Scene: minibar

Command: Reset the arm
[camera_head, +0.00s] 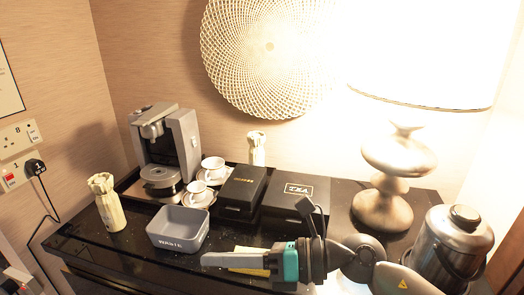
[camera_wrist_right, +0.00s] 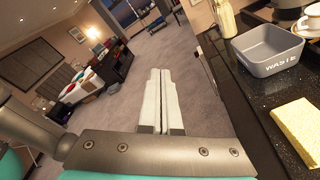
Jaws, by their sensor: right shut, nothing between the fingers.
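My right arm comes in from the lower right of the head view. Its gripper (camera_head: 208,259) points left above the front part of the black counter, with the fingers together and nothing between them. In the right wrist view the two pale fingers of the gripper (camera_wrist_right: 160,78) lie side by side, closed, with the room's carpet behind them. A yellow sponge (camera_head: 249,263) lies on the counter, partly hidden behind my right gripper. The sponge also shows in the right wrist view (camera_wrist_right: 298,133). My left gripper is not seen.
A grey waste bin (camera_head: 178,241) stands on the black counter (camera_head: 130,240), close to the right gripper. Behind are a coffee machine (camera_head: 163,150), white cups, black boxes (camera_head: 298,192) and a lamp (camera_head: 385,205).

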